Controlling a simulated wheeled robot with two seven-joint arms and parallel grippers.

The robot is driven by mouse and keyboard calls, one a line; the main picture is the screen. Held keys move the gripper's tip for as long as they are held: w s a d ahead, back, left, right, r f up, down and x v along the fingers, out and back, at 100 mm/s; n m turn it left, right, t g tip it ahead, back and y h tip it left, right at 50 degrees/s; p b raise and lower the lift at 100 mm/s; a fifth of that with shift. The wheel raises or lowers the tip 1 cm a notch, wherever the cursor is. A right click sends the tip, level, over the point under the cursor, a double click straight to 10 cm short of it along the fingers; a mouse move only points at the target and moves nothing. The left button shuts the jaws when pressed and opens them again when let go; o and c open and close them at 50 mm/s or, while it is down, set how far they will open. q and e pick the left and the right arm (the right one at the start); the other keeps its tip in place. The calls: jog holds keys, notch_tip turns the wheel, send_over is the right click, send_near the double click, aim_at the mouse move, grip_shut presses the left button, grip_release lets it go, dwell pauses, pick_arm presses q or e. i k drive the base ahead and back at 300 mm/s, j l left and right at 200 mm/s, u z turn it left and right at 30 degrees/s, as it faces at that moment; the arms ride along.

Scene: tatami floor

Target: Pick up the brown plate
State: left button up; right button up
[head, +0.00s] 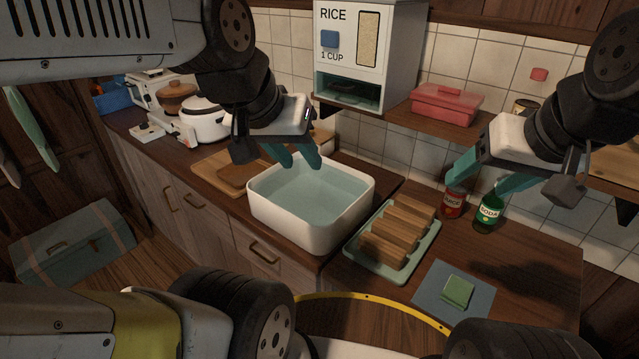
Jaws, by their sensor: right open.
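A flat brown piece (240,175), which may be the brown plate, lies on a wooden board (207,161) left of the white basin; my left arm partly hides this area. My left gripper (302,162) is above the basin's far part, with its teal fingers pointing down, a small gap between them and nothing held. My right gripper (482,180) is open and empty above the right counter, close to the red can (453,202) and the green soda bottle (489,213). No round brown plate is clearly visible.
The white basin (300,225) holds water. A green sponge (457,291) lies on a blue-grey mat (432,287). A rice dispenser (385,45) and red box (447,105) are on the shelf above.

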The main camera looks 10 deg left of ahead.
aim_at(237, 177)
jog(key=j, duration=0.4)
jog(key=i+j, duration=0.15)
jog(key=j, duration=0.25)
jog(key=i+j+z, duration=0.15)
jog(key=j, duration=0.25)
jog(key=i+j, duration=0.15)
jog(key=j, duration=0.25)
jog(key=z, duration=0.05)
